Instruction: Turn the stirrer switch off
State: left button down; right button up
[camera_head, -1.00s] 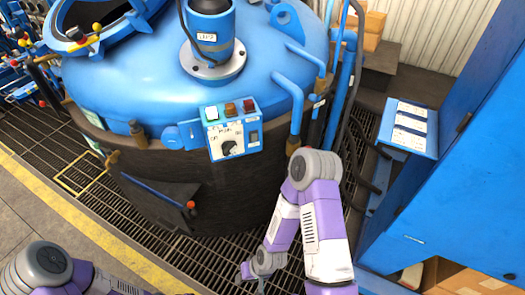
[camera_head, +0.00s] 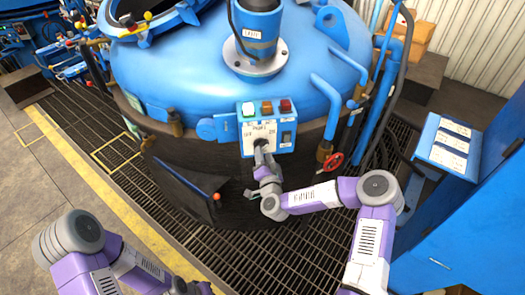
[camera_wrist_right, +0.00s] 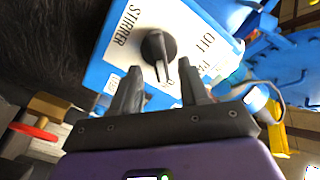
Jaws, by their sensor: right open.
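The stirrer switch is a black rotary knob on a white plate, seen in the right wrist view (camera_wrist_right: 157,46) beside the printed word STIRRER. Its raised bar runs lengthwise toward my gripper; which setting it marks I cannot tell. The blue control box (camera_head: 248,149) carrying it is on the side of the furnace vessel. My right gripper (camera_head: 262,152) is in front of the plate and partly covers the knob in the head view. In the right wrist view its open fingers (camera_wrist_right: 158,70) appear either side of the bar's near end, with gaps. My left gripper (camera_head: 188,288) is low, cut off by the frame edge.
Pale green, amber and red buttons (camera_head: 267,107) line the box top. Blue pipes (camera_head: 372,110) and a red valve wheel (camera_head: 334,160) are close on the right. A lever with an orange-red ball (camera_head: 217,196) is below left. A blue cabinet (camera_head: 480,235) is at far right.

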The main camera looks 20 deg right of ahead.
jog(key=shift+w+d, duration=0.15)
jog(key=shift+w, duration=1.6)
grip_shut()
